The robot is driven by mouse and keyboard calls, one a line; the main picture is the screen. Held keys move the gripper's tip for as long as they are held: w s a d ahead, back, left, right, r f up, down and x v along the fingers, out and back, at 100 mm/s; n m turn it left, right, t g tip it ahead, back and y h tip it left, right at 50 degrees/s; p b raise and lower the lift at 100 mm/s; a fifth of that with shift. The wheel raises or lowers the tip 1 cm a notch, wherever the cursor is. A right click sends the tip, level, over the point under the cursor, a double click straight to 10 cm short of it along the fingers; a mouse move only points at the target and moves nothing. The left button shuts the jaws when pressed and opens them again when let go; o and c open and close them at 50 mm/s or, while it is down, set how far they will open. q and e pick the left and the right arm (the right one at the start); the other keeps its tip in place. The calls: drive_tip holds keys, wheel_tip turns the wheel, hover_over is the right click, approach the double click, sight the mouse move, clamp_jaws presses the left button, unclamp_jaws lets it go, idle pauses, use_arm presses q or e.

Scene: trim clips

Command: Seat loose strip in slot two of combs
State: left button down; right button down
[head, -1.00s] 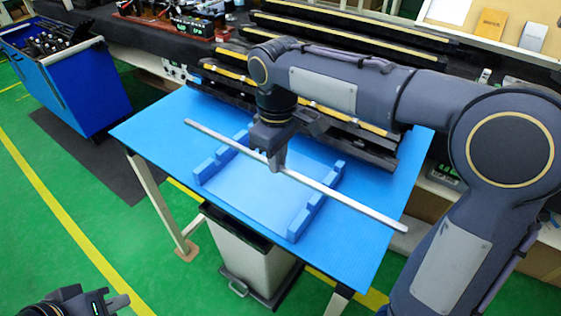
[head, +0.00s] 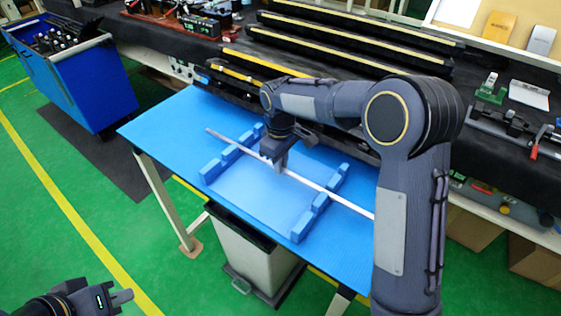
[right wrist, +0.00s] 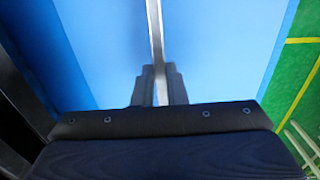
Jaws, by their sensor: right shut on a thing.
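My right gripper (head: 280,164) is shut on a long thin grey strip (head: 222,138) near its middle. In the right wrist view the strip (right wrist: 155,35) runs away between the two fingers (right wrist: 157,88). In the head view it crosses above or at a left blue comb (head: 211,171) and a right blue comb (head: 301,229). I cannot tell whether it touches them or which slot it lines up with. The strip's right end is hidden behind my right arm. My left gripper (head: 121,297) is at the lower left, away from the table; its opening is unclear.
The combs stand on a light blue plate (head: 255,195) on a blue table (head: 160,130). Dark rails with yellow stripes (head: 350,45) lie on the bench behind. A blue tool cart (head: 90,90) stands at the left. A grey bin (head: 245,250) is under the table.

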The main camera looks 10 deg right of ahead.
drive_tip(key=shift+f, duration=0.1)
drive_tip(key=shift+f, duration=0.1)
drive_tip(key=c, duration=1.5)
unclamp_jaws()
drive_tip(key=shift+o, duration=0.2)
wheel_tip(320, 180, up, 13)
drive_tip(key=shift+f, duration=0.2)
